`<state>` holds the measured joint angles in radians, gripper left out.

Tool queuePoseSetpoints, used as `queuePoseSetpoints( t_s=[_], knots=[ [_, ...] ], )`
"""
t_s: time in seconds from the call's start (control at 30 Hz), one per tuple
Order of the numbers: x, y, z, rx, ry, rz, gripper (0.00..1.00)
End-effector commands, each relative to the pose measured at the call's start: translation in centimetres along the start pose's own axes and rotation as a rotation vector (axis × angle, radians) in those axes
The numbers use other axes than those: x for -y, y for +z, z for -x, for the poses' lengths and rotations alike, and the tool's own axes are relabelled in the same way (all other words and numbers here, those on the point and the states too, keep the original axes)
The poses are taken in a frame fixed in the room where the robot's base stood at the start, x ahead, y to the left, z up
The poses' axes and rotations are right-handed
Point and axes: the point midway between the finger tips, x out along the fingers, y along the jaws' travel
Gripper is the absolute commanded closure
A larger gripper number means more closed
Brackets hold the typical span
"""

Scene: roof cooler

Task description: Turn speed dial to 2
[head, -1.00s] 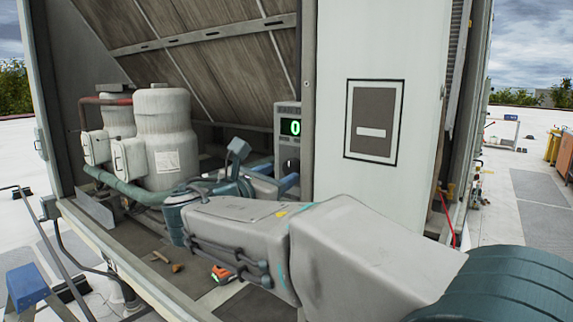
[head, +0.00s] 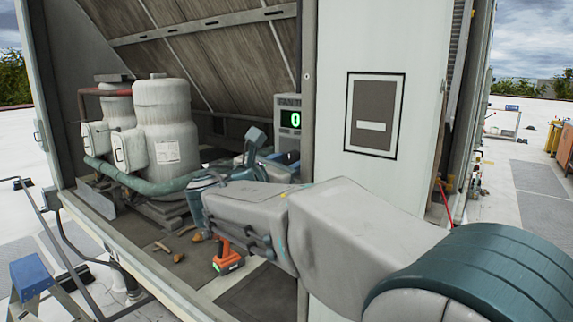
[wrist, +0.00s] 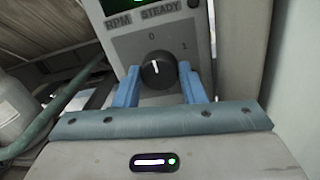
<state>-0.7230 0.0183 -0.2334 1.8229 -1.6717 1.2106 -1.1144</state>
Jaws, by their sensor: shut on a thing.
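The speed dial (wrist: 158,70) is a black round knob with a white pointer line, on a grey panel (wrist: 205,40) in the wrist view. Its pointer points roughly up, near the 0 mark; a 1 mark sits to the upper right. No 2 mark is visible. My gripper (wrist: 158,80) has a blue finger on each side of the dial and is shut on it. In the head view, the panel's green display (head: 290,120) reads 0. The dial and fingertips are hidden there behind my wrist and arm.
A white door panel (head: 420,110) stands just right of the control panel. Large grey tanks (head: 165,125) and a green pipe (head: 130,178) stand left. An orange drill (head: 227,258) and small brown items (head: 178,257) lie on the cabinet floor below my arm.

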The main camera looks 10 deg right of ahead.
Motion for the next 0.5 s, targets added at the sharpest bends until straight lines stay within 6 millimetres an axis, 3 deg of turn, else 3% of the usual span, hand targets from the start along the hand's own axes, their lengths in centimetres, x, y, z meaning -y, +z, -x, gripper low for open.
queuePoseSetpoints(
  t_s=[0.27, 0.5],
  knots=[
    [0.09, -0.54, 0.01, 0.009, 0.003, -0.112, 0.86],
    [0.15, -0.86, 0.01, 0.025, 0.005, -0.310, 0.86]
  ],
)
